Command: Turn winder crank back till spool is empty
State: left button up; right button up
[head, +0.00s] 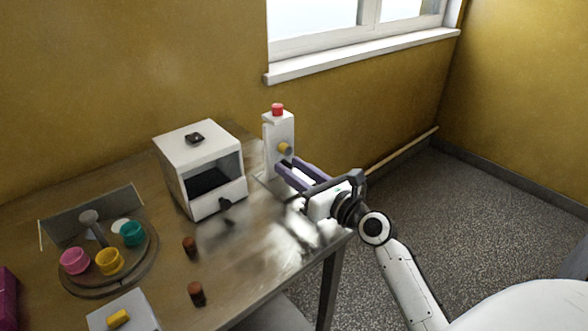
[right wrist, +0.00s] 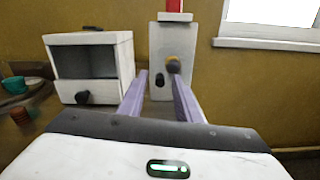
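A narrow white upright box (head: 270,140) with a red cap (head: 278,109) stands at the table's back right corner. I cannot tell for sure that this knob is the winder crank, and I make out no spool. My right gripper (head: 289,169) is open and empty, its two purple fingers pointing at the box's front. The right fingertip is close to the yellow knob; I cannot tell whether they touch. My left gripper is out of view.
A white box with a dark window (head: 217,180) stands left of the upright box. A round tray (head: 75,284) holds pink, yellow and teal cups. Two brown cylinders (head: 190,246) (head: 197,293) and a white block with a yellow knob (head: 118,318) sit nearer. The window sill (head: 360,55) is above.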

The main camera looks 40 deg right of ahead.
aim_at(298, 153)
grip_shut()
jog(key=shift+f, duration=0.1)
jog(key=n, duration=0.3)
jog(key=d+n, duration=0.1)
jog(key=n, duration=0.1)
jog(key=shift+f+n+b, duration=0.3)
jog(key=shift+f, duration=0.1)
jog(key=n, duration=0.2)
jog(key=d+n, duration=0.1)
jog(key=n, duration=0.1)
jog(key=n+b, duration=0.1)
jog(key=n, duration=0.1)
jog(key=shift+d+f, duration=0.15)
jog(key=shift+d, duration=0.15)
jog(key=n, duration=0.4)
jog(key=shift+w+d, duration=0.1)
jog(key=shift+d, duration=0.3)
jog(key=n, duration=0.2)
jog(key=shift+d+r+n+b, duration=0.25)
jog(key=shift+r+n+b, duration=0.05)
jog(key=shift+r+n, duration=0.1)
jog(key=n, duration=0.3)
jog(key=r+n, duration=0.1)
jog(key=n, duration=0.1)
jog(key=shift+d+p, duration=0.4)
jog(key=shift+n, duration=0.3)
